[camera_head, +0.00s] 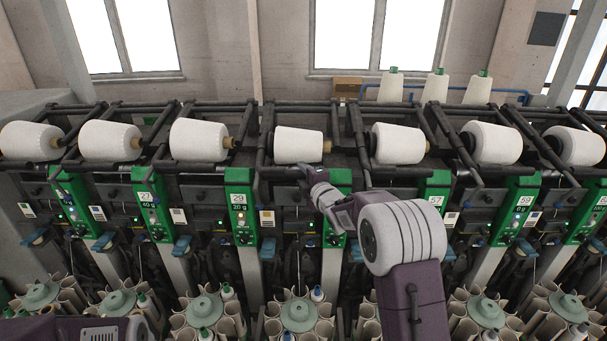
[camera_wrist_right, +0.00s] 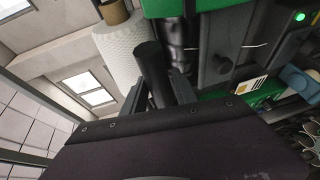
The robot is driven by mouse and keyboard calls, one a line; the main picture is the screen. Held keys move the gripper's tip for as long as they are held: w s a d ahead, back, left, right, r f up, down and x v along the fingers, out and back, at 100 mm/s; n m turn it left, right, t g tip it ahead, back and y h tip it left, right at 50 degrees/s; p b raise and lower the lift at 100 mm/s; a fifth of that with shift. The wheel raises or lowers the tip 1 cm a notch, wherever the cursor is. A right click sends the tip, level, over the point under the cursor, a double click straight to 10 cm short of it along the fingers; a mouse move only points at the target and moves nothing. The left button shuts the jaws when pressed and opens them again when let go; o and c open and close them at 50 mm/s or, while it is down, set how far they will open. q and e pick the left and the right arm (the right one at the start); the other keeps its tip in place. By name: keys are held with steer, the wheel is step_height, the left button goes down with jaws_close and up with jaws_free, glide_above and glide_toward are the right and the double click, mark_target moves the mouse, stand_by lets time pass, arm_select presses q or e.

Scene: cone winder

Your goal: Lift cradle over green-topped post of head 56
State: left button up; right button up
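A cradle (camera_head: 285,172) of dark bars holds a white yarn cone (camera_head: 299,145) at the middle of the machine. My right gripper (camera_head: 306,174) is at the front bar of this cradle. In the right wrist view the dark round bar end (camera_wrist_right: 151,62) lies between the two fingers (camera_wrist_right: 160,88), which sit close against both its sides. The green-topped post (camera_head: 335,180) just right of my gripper is partly behind my arm, and its number is hidden. I cannot read 56 on any head. My left gripper is out of view.
Similar heads with cones and green posts run along both sides, such as the post marked 29 (camera_head: 238,205). Round yarn magazines (camera_head: 299,313) stand below. Several cones (camera_head: 435,87) stand on top at the back. Cradle bars crowd both sides of my right gripper.

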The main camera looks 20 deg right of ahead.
jaws_close()
stand_by(1.2)
